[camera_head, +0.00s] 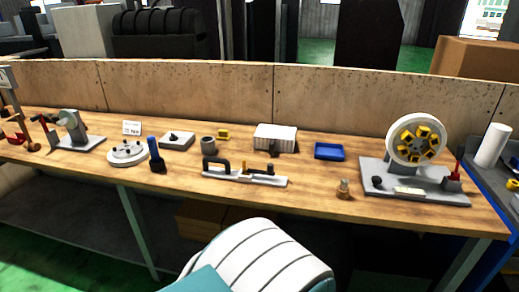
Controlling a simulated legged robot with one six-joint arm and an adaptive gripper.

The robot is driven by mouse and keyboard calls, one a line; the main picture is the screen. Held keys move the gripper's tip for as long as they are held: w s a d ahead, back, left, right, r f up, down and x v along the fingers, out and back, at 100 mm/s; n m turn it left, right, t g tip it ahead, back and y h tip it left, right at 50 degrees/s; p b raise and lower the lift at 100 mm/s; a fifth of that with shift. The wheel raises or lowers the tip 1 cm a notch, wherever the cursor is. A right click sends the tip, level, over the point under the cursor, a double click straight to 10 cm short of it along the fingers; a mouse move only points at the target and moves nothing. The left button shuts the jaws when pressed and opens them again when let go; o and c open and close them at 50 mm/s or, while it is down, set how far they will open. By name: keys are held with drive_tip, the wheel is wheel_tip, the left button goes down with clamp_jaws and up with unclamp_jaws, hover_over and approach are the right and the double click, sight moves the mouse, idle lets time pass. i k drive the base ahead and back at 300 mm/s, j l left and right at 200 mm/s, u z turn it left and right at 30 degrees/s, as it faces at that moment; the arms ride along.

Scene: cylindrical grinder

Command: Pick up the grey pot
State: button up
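A small grey pot (208,144) stands upright on the wooden workbench (330,196), left of the middle of the view. It looks round, with a darker opening at the top. A small yellow block (223,134) lies just behind it to the right. A grey square block (177,141) lies to its left, apart from it. My gripper is not in view, and nothing touches the pot from above.
A dark blue upright tool (156,155) stands to the left. A white ribbed box (275,137) and blue tray (329,151) lie to the right. A wooden back panel (190,87) runs behind.

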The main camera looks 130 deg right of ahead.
sight(208, 145)
drive_tip(key=z, duration=4.2)
drive_tip(key=i+j+z, duration=0.3)
drive_tip(key=i+j, duration=0.4)
drive_tip(key=i, duration=0.2)
drive_tip(key=i+j+z, duration=0.3)
drive_tip(key=i+j, duration=0.55)
